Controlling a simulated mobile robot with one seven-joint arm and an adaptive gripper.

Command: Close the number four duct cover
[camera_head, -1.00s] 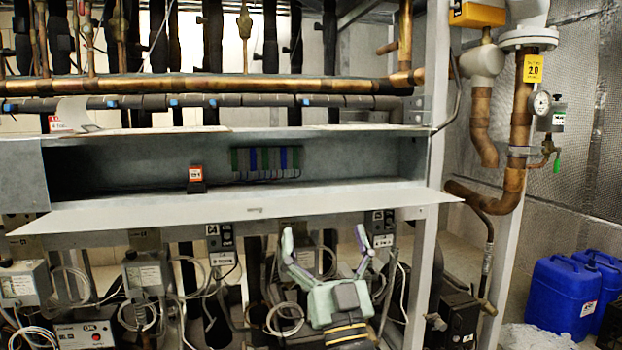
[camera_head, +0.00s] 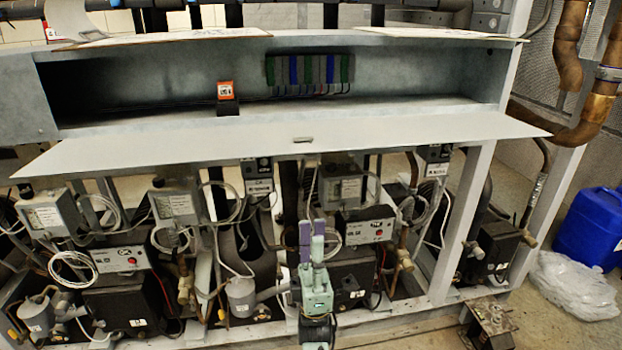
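The duct cover (camera_head: 390,127) is a long pale grey panel along the lower front of the metal duct (camera_head: 150,78). It stands open, folded outward and nearly flat, with a small latch or handle (camera_head: 303,140) near its front edge. I cannot read a number four on it. The duct's inside is exposed. My gripper (camera_head: 311,228) points up below the cover's front edge, in front of the compressors and apart from the cover. Its two fingers look close together with nothing seen between them, but it may be turned edge-on.
Inside the duct are an orange-topped device (camera_head: 226,97) and a row of coloured terminals (camera_head: 307,72). Control boxes, cables and compressors (camera_head: 118,305) crowd the space under the cover. A white post (camera_head: 462,220) stands at right. A blue canister (camera_head: 597,230) and clear plastic (camera_head: 572,285) lie beyond it.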

